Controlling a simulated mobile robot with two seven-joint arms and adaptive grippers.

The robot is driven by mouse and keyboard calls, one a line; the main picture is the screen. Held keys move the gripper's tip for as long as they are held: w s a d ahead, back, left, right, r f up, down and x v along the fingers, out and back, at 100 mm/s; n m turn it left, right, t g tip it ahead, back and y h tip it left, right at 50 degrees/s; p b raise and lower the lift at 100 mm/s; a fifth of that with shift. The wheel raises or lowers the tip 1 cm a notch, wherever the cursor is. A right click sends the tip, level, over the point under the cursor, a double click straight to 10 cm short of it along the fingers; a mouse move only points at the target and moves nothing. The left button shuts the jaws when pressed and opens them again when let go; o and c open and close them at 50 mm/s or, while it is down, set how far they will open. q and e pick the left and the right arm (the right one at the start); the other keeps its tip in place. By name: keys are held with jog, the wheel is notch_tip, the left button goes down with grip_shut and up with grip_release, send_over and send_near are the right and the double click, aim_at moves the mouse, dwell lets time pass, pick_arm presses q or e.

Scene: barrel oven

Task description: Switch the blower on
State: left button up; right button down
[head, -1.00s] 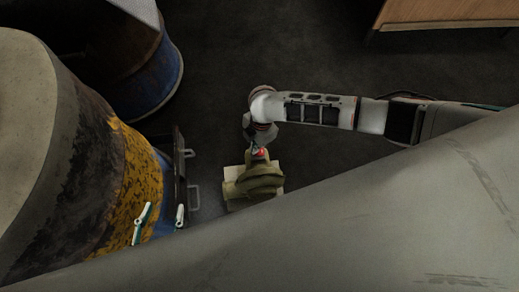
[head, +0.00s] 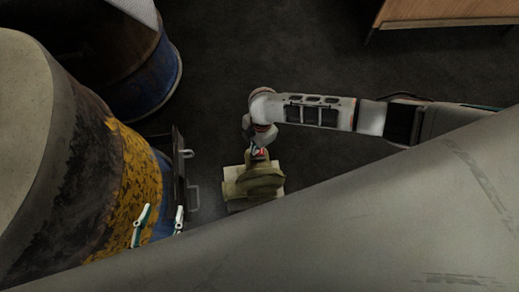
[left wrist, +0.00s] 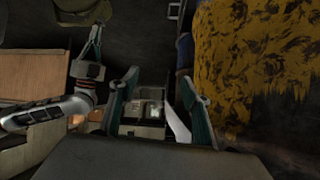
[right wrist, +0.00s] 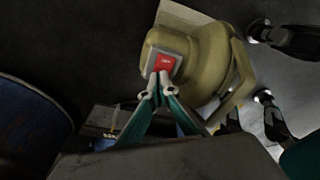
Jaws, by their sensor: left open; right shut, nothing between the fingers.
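The olive-green blower (head: 253,182) stands on the floor right of the barrel. In the right wrist view, the blower (right wrist: 210,62) carries a red switch (right wrist: 165,63) in a grey frame. My right gripper (right wrist: 155,88) is shut and empty, its tips at the lower edge of the switch; I cannot tell whether they touch it. In the head view, my right gripper (head: 258,153) partly hides the switch. My left gripper (head: 158,224) is open and empty beside the barrel; its spread fingers also show in the left wrist view (left wrist: 158,88).
A rusty yellow and blue barrel (head: 140,165) with a dark door and metal handle (head: 193,197) stands left of the blower. Another blue barrel (head: 155,75) is behind it. A wooden cabinet (head: 440,12) is at the upper right. Dark floor lies between.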

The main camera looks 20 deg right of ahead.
pick_arm(q)
jog(key=shift+s+d+f+g, duration=0.1)
jog(key=shift+s+f+g, duration=0.05)
jog(key=shift+s+f, duration=0.35)
jog(key=shift+s+d+f+g, duration=0.15)
jog(key=shift+s+f, duration=0.15)
jog(key=shift+f, duration=0.3)
pick_arm(e)
jog(key=shift+s+f, duration=0.3)
jog(key=shift+f, duration=0.3)
pick_arm(q)
jog(key=shift+a+r, duration=0.1)
pick_arm(e)
jog(key=shift+r, duration=0.1)
jog(key=shift+w+r+p, duration=0.15)
jog(key=shift+r+p, duration=0.35)
jog(key=shift+r, duration=0.4)
jog(key=shift+w+r+p, duration=0.15)
jog(key=shift+r+p, duration=0.35)
jog(key=shift+r, duration=0.35)
jog(key=shift+r+p, duration=1.35)
jog(key=shift+r, duration=0.7)
pick_arm(q)
jog(key=w+r+t, duration=0.2)
jog(key=w+r, duration=0.3)
jog(key=r, duration=0.5)
jog(key=shift+w+a, duration=0.15)
pick_arm(e)
jog(key=shift+f, duration=0.1)
